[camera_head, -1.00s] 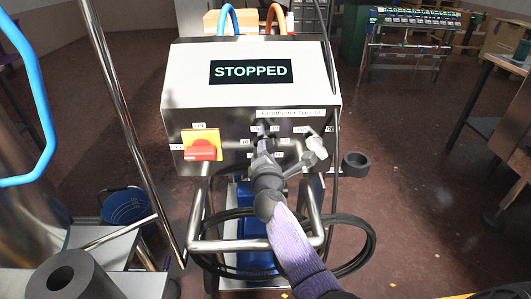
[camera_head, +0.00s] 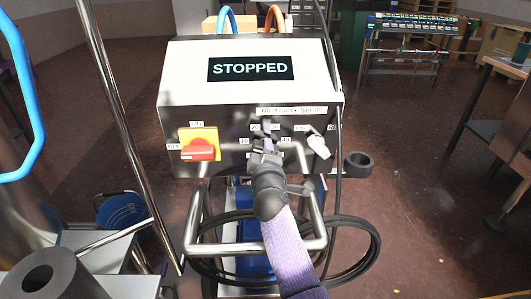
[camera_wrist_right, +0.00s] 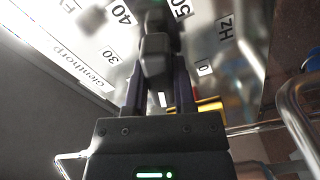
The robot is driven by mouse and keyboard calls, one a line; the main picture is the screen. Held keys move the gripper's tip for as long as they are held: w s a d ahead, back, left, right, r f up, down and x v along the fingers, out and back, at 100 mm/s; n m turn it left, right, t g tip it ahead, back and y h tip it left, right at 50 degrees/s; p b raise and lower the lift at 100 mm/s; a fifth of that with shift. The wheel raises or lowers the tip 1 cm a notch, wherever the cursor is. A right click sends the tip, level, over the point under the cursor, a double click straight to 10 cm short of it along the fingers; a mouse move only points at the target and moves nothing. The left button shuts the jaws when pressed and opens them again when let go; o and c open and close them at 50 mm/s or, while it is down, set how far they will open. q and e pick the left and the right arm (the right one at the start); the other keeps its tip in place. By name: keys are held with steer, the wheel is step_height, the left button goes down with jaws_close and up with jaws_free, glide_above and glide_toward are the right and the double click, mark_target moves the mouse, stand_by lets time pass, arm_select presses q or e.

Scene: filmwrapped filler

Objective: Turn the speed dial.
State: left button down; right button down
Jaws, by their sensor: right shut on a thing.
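The control box (camera_head: 325,112) has a front panel with a speed scale of number labels (camera_head: 244,141) around the dial; the screen (camera_head: 250,68) reads STOPPED. My right gripper (camera_head: 266,152) is at the middle of this panel, covering the dial in the head view. In the right wrist view, the dark dial knob (camera_wrist_right: 156,58) sits between the fingertips of my right gripper (camera_wrist_right: 157,75), which is shut on it. Labels 30, 40, 50, 0 and Hz show around it. The dial's exact setting cannot be read. My left gripper is not in view.
A red-and-yellow switch (camera_head: 200,150) is left of the dial, and a pale knob (camera_head: 318,146) is right of it. Metal handle bars (camera_head: 195,215) and a coiled black hose (camera_head: 372,240) lie below the panel. A steel pole (camera_head: 125,130) stands at left.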

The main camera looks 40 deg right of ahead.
steer(key=m, duration=0.4)
steer(key=shift+f+m, duration=0.1)
steer(key=shift+m, duration=0.3)
steer(key=m, duration=0.3)
steer(key=shift+m, duration=0.3)
steer(key=m, duration=0.2)
steer(key=shift+m, duration=0.4)
steer(key=shift+m+p, duration=0.45)
steer(key=shift+m, duration=0.35)
steer(key=m+p, duration=0.2)
steer(key=m, duration=0.3)
steer(key=shift+m, duration=0.4)
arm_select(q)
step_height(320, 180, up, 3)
arm_select(e)
steer(key=shift+m, duration=0.3)
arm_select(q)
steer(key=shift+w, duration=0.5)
